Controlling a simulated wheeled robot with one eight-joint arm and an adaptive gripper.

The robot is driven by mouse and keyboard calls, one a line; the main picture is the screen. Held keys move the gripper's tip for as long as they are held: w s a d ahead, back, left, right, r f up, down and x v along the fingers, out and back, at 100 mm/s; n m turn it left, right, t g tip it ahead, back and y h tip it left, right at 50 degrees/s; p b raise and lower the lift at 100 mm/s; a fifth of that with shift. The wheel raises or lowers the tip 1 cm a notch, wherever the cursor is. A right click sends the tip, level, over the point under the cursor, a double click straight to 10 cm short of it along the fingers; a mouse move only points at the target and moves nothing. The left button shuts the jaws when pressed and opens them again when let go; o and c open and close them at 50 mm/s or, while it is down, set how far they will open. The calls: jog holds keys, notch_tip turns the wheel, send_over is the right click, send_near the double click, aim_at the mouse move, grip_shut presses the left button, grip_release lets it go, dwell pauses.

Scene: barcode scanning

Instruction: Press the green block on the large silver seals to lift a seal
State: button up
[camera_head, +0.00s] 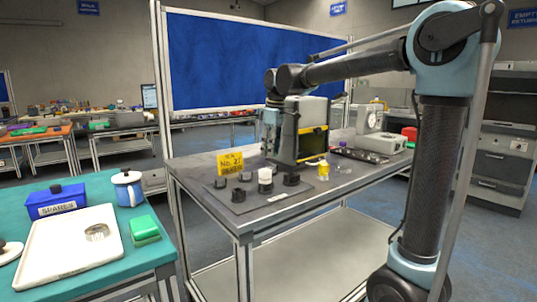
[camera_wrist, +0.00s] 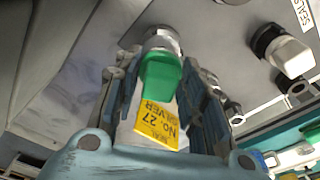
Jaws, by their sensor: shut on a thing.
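My gripper (camera_wrist: 157,82) is shut on a green block (camera_wrist: 161,76), which sits between its fingertips in the wrist view. A round silver seal (camera_wrist: 163,39) shows just beyond the block. I cannot tell whether the block touches it. A yellow card marked No. 27 silver (camera_wrist: 158,125) shows between the fingers; it also stands on the table in the head view (camera_head: 230,162). In the head view my gripper (camera_head: 270,150) points down over the grey mat (camera_head: 222,194), and its fingertips and the green block are hard to make out.
Several dark seals, one with a white top (camera_head: 265,175), stand on the mat around my gripper. A teal table (camera_head: 150,262) at front left holds a white tray (camera_head: 60,255), a blue box, a mug and green pads (camera_head: 145,230).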

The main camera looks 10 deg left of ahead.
jog(key=shift+r, duration=1.65)
